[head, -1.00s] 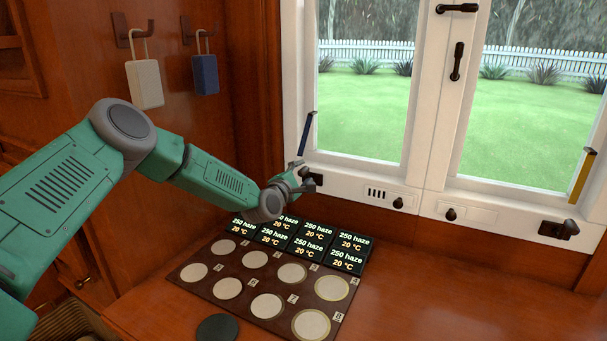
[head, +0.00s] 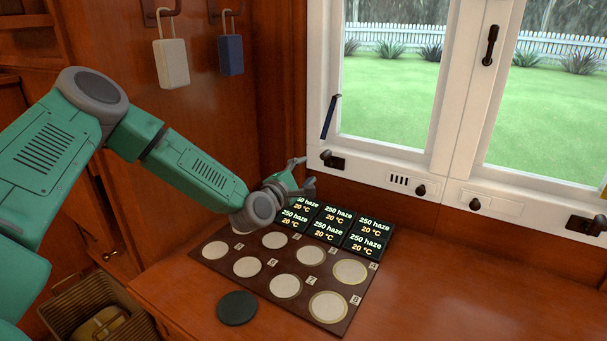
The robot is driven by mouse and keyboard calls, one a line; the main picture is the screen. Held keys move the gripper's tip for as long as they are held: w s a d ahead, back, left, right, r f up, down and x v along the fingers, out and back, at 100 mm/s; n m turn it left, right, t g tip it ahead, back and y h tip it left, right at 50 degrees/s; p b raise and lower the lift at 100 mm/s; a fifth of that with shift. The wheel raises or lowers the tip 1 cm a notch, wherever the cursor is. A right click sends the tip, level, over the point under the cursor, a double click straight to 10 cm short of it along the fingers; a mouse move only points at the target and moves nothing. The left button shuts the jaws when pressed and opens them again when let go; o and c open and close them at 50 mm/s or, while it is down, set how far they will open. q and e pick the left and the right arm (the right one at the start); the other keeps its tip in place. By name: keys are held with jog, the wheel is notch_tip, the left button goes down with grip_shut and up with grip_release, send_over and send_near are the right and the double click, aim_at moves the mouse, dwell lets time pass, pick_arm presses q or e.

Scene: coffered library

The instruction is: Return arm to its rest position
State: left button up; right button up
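My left arm comes in from the left in green and grey. Its gripper (head: 302,173) is above the back of the desk, in front of the window sill and just behind the small dark displays. Its fingers are spread apart, and nothing shows between them. The gripper and wrist hide part of the displays at the back left. My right gripper is not in the head view.
A dark board (head: 217,265) with several pale discs lies on the wooden desk (head: 430,290). Displays (head: 369,238) read 250 haze, 20 °C. A dark round disc (head: 237,308) lies in front. A wicker basket (head: 75,300) stands lower left. The desk's right side is clear.

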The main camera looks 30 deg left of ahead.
pick_arm(q)
jog(key=shift+s, duration=0.3)
dwell(0.4)
